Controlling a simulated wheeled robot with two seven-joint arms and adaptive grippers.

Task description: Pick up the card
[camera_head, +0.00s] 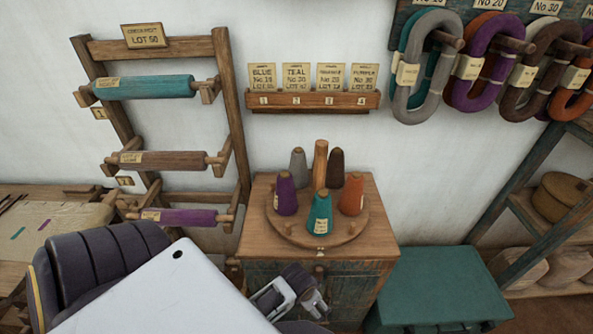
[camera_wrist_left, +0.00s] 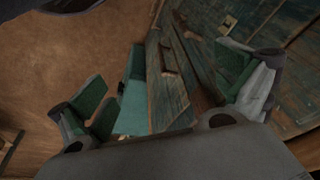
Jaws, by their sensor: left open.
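No card from the rack shows in that view. My right gripper is in neither view.
A wooden cabinet (camera_head: 258,222) carries a turntable with several yarn cones. A roller rack (camera_head: 232,120) stands left, yarn hanks (camera_head: 415,95) hang upper right, and a teal chest (camera_head: 440,285) stands right. Bare wall (camera_head: 300,130) lies between the card rack and the cones.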

